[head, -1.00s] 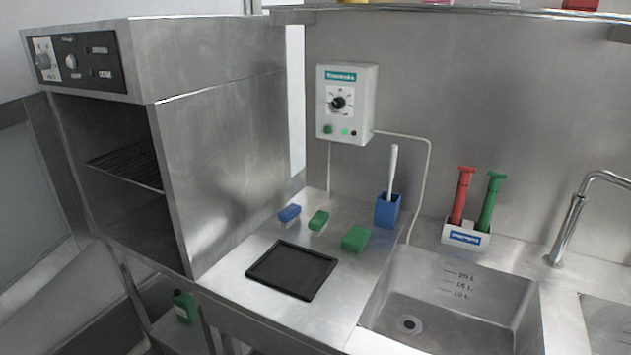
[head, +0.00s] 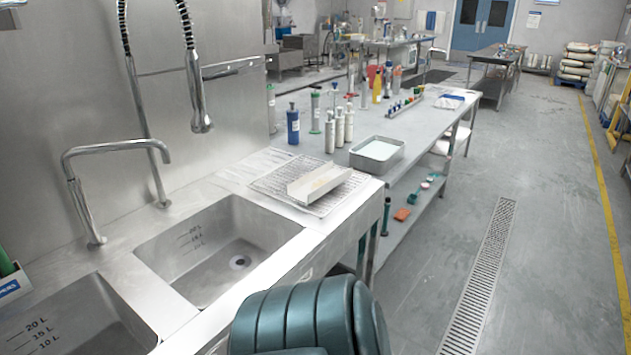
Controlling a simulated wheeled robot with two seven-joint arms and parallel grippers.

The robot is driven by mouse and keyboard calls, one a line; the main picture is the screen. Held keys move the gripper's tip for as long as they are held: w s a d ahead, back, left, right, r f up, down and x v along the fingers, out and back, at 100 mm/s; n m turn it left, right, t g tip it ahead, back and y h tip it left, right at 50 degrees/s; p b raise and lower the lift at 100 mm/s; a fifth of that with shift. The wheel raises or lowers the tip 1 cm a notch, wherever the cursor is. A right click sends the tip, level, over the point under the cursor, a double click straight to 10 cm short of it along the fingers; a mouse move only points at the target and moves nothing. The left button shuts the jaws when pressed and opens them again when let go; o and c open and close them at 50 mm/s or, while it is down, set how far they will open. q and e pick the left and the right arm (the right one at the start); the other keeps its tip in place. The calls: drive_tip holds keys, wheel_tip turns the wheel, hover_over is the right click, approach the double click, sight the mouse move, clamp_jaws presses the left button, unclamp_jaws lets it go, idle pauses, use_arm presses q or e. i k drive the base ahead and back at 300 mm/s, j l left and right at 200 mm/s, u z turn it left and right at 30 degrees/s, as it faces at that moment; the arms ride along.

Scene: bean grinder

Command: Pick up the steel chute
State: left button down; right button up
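A steel chute (head: 318,186), an open channel of pale metal, lies on a wire drying rack (head: 275,187) on the counter to the right of the sinks. Its inside looks slightly brownish. It lies at a slant, and nothing touches it from above. Neither of my grippers is in view.
Two sinks (head: 215,255) lie left of the rack, with a bent tap (head: 73,180) and a hanging spray hose (head: 200,115) above. Behind the chute stand a blue bottle (head: 293,127), several white bottles (head: 340,128) and a metal tray (head: 377,154). Floor is clear at the right.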

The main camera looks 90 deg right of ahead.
sight(309, 188)
drive_tip(key=z, duration=2.8)
drive_tip(key=i+u, duration=0.35)
drive_tip(key=i, duration=0.15)
drive_tip(key=i+l+u, duration=0.4)
drive_tip(key=i+j+z, duration=0.05)
